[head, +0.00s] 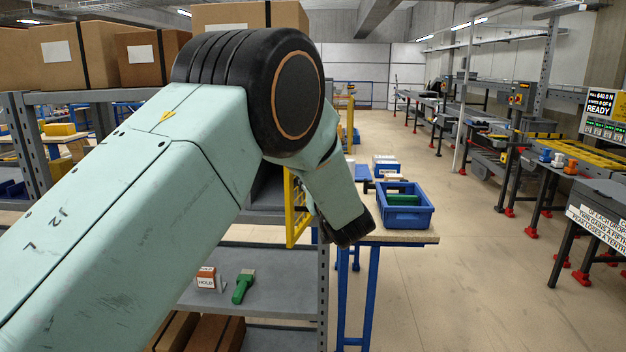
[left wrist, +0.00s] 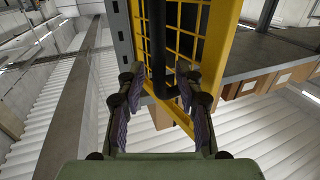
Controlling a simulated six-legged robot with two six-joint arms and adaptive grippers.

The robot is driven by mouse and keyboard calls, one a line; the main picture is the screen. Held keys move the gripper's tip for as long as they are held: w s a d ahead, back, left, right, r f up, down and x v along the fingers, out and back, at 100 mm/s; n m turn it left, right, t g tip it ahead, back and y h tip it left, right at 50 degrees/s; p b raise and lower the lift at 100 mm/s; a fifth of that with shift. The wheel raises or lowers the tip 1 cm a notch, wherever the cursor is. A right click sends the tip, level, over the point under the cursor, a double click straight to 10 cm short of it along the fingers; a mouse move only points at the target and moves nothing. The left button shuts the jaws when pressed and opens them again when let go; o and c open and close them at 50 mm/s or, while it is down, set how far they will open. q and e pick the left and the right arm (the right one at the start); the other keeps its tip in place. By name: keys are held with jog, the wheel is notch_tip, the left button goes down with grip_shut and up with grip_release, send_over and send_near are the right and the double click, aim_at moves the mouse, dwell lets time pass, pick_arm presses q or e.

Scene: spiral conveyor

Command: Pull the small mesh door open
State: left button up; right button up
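The small mesh door has a yellow frame and yellow wire mesh. In the head view the door (head: 291,212) shows beside the grey shelf post, partly hidden by my left arm; I cannot tell how far it stands open. In the left wrist view the door (left wrist: 225,25) fills the upper middle, with a black bar handle (left wrist: 157,45) that bends to the right at its lower end. My left gripper (left wrist: 158,88) is open, its fingers apart on either side of the handle. Contact with the handle cannot be told. My right gripper is not in view.
Below the door, a grey shelf (head: 275,291) holds a green-handled tool (head: 242,287) and a small box marked HOLD (head: 207,279). Right of my left arm, a table (head: 405,237) bears a blue bin (head: 405,217). The floor farther right is clear up to the conveyor.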

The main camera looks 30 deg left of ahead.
pick_arm(q)
jog(key=shift+w+a+f, duration=0.2)
jog(key=shift+w, duration=0.1)
jog(key=shift+s+d, duration=0.15)
jog(key=shift+d, duration=0.1)
jog(key=v, duration=0.7)
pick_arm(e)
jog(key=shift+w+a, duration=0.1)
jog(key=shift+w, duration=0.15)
pick_arm(q)
jog(key=shift+a, duration=0.15)
jog(key=shift+s+r, duration=0.15)
jog(key=shift+s, duration=0.1)
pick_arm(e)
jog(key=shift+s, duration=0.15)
